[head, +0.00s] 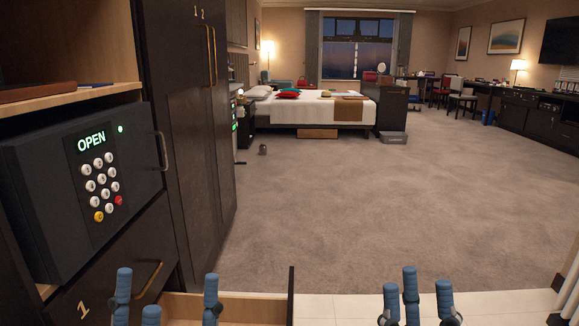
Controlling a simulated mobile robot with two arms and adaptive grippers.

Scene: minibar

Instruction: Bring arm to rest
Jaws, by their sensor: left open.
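My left gripper (167,290) is at the bottom edge, left of centre, with its blue fingers pointing up. Its fingers are spread wide and nothing shows between them. It appears in front of or over an open drawer (255,308) below the safe. My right gripper (417,288) is at the bottom edge, right of centre, in front of the pale floor strip. Its blue fingertips stand apart with nothing visible between them. The lower parts of both grippers and both arms are cut off by the frame.
A black safe (40,180) with a lit "OPEN" display sits in the cabinet at left. Tall dark wardrobe doors (190,130) stand beside it. The carpet (370,210) ahead is mostly clear. A bed (300,110) and a long dark sideboard (535,120) are farther back.

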